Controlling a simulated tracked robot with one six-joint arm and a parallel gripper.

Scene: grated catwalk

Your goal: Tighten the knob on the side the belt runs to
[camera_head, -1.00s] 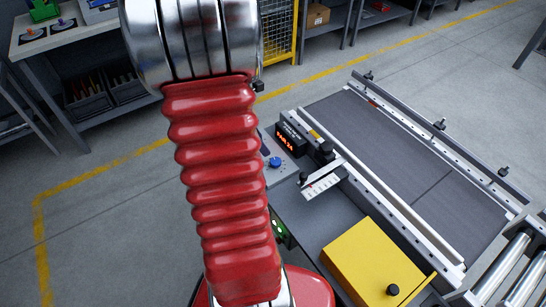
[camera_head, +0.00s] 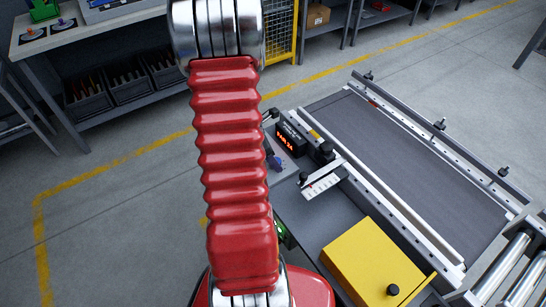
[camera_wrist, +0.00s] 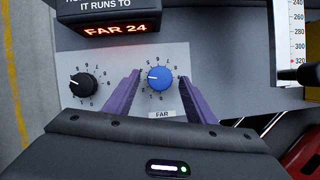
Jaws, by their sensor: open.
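The blue knob (camera_wrist: 160,79) sits on a grey panel (camera_wrist: 120,58) in the wrist view, with a numbered dial around it and a "FAR" label (camera_wrist: 162,114) below. Its white pointer line points left. A black knob (camera_wrist: 83,84) with its own dial is to its left; no label shows for it. The display (camera_wrist: 108,22) reads "IT RUNS TO" and "FAR 24"; its top is cut off. My gripper (camera_wrist: 159,76) is open, with one purple finger on each side of the blue knob. I cannot tell whether they touch it.
The belt (camera_head: 400,155) lies right of the display (camera_head: 290,138), between side rails. A ruler plate (camera_head: 322,180) with a small black knob stands near the panel. A yellow box (camera_head: 372,264) is in front, with steel rollers (camera_head: 515,270) at the right.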

